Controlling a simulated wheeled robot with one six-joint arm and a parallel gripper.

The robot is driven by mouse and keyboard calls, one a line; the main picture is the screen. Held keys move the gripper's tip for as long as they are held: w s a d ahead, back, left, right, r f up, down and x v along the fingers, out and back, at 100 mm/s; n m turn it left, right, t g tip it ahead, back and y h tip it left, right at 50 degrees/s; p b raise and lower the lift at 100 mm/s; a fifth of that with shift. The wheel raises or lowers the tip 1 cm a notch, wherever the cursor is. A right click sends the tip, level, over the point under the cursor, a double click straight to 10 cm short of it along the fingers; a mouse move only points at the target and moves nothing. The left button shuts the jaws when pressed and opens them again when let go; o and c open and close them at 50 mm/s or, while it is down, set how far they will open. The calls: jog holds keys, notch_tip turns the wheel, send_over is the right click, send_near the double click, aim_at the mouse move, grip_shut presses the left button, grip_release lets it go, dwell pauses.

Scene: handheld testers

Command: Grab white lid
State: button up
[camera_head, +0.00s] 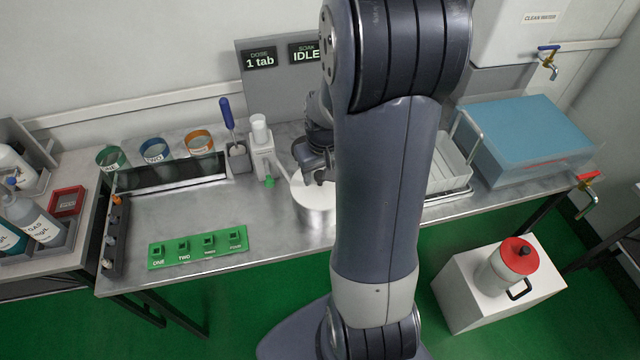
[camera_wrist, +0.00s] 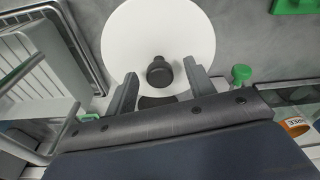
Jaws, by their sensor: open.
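My gripper (camera_wrist: 161,75) is open in the wrist view, with one finger on each side of the knob. I cannot tell whether the fingers touch it. In the head view my gripper (camera_head: 312,177) is over the lid, partly hidden by my arm.
A white dispenser (camera_head: 262,150) with a green tip stands left of the pot. A holder (camera_head: 238,158) with a blue-handled tool is beside it. A wire rack with a white tray (camera_head: 447,165) is on the right. A green labelled strip (camera_head: 198,247) lies at the front left.

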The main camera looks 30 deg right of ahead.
grip_shut()
dwell(0.4)
jog(key=shift+r, duration=0.15)
